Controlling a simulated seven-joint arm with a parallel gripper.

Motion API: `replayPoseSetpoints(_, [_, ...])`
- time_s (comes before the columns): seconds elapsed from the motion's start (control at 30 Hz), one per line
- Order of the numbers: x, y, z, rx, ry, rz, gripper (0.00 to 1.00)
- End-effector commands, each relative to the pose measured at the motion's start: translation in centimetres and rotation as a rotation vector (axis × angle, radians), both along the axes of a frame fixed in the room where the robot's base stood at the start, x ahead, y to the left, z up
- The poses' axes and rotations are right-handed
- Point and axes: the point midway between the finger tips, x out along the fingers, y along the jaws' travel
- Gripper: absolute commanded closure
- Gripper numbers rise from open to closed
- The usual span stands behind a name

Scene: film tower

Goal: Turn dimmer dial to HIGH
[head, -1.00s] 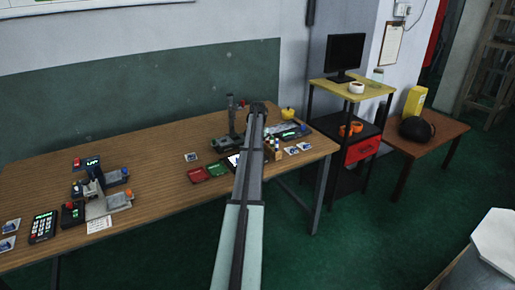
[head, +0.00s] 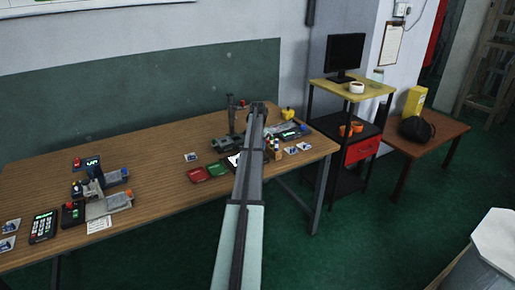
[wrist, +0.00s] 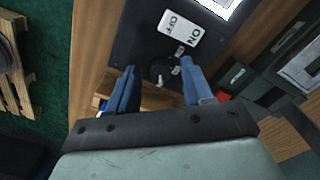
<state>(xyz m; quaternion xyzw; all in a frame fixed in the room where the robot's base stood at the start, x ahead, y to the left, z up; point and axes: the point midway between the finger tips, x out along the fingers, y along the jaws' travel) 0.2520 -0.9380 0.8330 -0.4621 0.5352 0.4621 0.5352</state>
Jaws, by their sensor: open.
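The dimmer dial (wrist: 160,73) is a small dark round knob on a black panel (wrist: 140,35) in the wrist view. My gripper (wrist: 158,67) is open, with one blue-grey finger on each side of the dial. I cannot tell whether the fingers touch it. A white ON/OFF label (wrist: 180,28) sits on the panel beyond the dial, with small pale labels between them. Their text is too small to read, so the dial's setting is unclear. In the head view my arm reaches over the wooden table (head: 150,160) and hides the dial.
A red tray (head: 198,175) and a green tray (head: 217,169) lie left of my arm. A dark stand (head: 230,125) rises behind them. Several small bottles and cards lie right of the arm. A keypad device (head: 43,227) sits at the far left. The table's middle is clear.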

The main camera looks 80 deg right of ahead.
Motion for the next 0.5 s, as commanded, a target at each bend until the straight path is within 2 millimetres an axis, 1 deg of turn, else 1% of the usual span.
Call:
replayPoseSetpoints(0.13, [0.0, 0.0, 0.8, -0.001, 0.000, 0.000, 0.49])
replayPoseSetpoints(0.23, [0.0, -0.1, 2.0, -0.002, -0.001, 0.000, 0.49])
replayPoseSetpoints(0.37, [0.0, -0.1, 4.4, -0.002, -0.001, 0.000, 0.49])
replayPoseSetpoints(0.5, [0.0, -0.1, 7.3, -0.002, -0.001, 0.000, 0.49])
